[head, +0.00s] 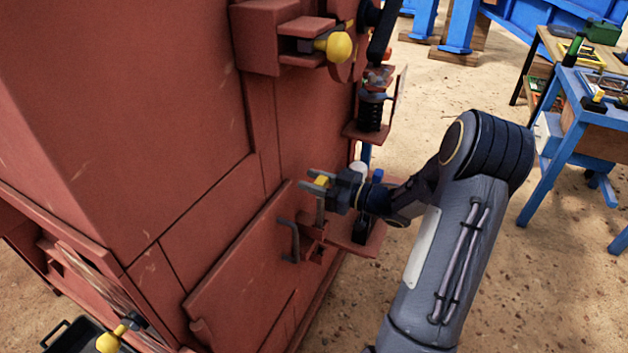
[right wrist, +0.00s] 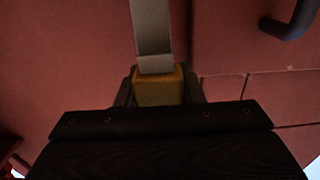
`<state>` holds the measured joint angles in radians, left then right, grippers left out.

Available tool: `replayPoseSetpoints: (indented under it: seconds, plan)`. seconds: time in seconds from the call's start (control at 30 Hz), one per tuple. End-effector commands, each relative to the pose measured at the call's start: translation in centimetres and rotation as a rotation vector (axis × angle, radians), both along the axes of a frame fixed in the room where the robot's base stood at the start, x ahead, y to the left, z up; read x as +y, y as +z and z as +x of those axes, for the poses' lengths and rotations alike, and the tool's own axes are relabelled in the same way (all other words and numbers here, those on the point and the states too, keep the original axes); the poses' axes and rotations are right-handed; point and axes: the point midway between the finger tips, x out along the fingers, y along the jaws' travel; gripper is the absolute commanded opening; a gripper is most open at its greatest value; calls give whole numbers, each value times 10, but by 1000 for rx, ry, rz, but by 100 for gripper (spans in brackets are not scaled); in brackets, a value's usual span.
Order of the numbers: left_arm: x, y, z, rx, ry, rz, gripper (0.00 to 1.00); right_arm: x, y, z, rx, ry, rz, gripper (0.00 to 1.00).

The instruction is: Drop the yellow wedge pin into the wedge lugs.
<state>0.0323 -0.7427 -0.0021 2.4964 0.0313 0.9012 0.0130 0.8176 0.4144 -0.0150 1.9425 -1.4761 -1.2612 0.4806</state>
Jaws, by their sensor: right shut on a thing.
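My right gripper (head: 322,183) reaches in from the right in the head view and is shut on the yellow wedge pin (head: 321,187). The pin hangs down from the fingers, just above the red wedge lugs (head: 314,246) beside the panel's grey handle. I cannot tell whether the pin's lower end touches the lugs. My left gripper is not in view.
The red crusher wall fills the left side, with a hinged panel (head: 225,262) and its grey handle (head: 289,240). A yellow-knobbed part (head: 339,46) sticks out above. A black spring (head: 370,112) stands on a bracket. A blue bench (head: 575,120) stands at the right.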

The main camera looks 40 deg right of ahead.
Motion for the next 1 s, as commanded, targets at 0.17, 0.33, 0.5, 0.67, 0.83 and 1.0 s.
replayPoseSetpoints:
  seconds: [0.17,0.33,0.5,0.67,0.83,1.0]
  plan:
    - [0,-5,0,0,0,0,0,0,-6,0,-2,0,0,0]
    - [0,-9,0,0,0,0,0,0,-11,0,-2,0,0,0]
    - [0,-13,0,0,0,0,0,0,-16,0,-3,0,-1,0]
    - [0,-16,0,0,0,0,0,0,-20,0,-3,0,-1,0]
    - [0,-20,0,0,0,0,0,0,-25,0,-2,0,0,0]
    - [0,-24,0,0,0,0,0,0,-30,0,-2,0,0,0]
